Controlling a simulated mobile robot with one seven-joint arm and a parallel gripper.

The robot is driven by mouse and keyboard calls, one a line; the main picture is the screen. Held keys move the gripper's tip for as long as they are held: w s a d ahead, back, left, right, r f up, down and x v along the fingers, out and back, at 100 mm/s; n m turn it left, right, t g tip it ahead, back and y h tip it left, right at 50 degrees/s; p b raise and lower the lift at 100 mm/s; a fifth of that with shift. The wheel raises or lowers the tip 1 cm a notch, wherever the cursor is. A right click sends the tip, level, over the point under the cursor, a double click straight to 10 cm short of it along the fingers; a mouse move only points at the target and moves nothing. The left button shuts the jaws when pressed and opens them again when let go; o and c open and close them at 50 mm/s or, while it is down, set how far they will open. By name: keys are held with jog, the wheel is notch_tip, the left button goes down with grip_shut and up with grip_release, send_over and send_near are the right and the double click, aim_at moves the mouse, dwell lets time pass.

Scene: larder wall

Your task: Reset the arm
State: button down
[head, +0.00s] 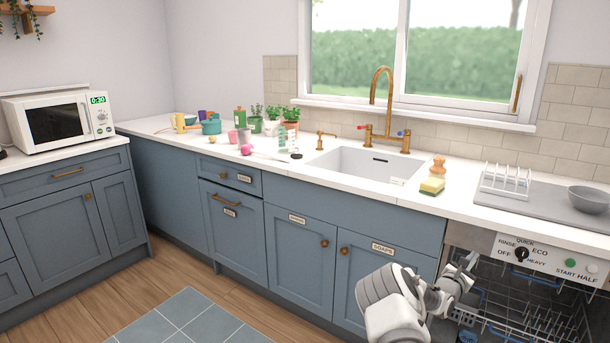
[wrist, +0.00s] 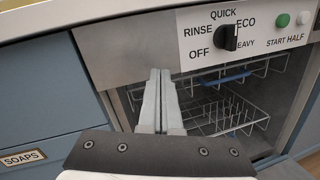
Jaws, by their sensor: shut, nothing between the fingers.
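My gripper (head: 472,262) is in front of the dishwasher at the lower right of the head view. In the wrist view its two fingers (wrist: 159,100) are pressed together with nothing between them. Beyond the fingers is the open dishwasher, with its wire rack (wrist: 225,118) showing inside. The dishwasher's control panel (wrist: 245,35) has a black dial (wrist: 227,37), whose exact setting I cannot tell, and a green start button. The panel is also in the head view (head: 548,258), just right of my gripper. I cannot tell whether the fingertips touch anything.
The worktop above holds a sink (head: 365,163), a yellow-green sponge (head: 432,186), a drainer with a rack (head: 507,182) and a grey bowl (head: 589,199). A microwave (head: 60,119) stands at the left. The floor by the blue mat (head: 190,320) is clear.

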jog(key=s+d+r+m+g+h, duration=0.25)
jog(key=s+r+m+g, duration=0.45)
jog(key=s+r+m, duration=0.4)
jog(key=s+a+r+m+g+y, duration=0.3)
jog(key=s+a+r+m+g, duration=0.15)
jog(key=s+r+m, duration=0.35)
jog(key=s+a+r+m+t+y, duration=0.15)
jog(key=s+a+y, duration=0.55)
jog(key=s+a, duration=0.85)
jog(key=s+a+m+t+y, duration=0.3)
jog(key=s+a+y, duration=0.6)
jog(key=a, duration=1.1)
notch_tip(320, 180, up, 17)
jog(key=s+h+p, duration=0.2)
jog(key=p, duration=1.5)
jog(key=shift+s+a, duration=0.25)
jog(key=shift+a, duration=0.05)
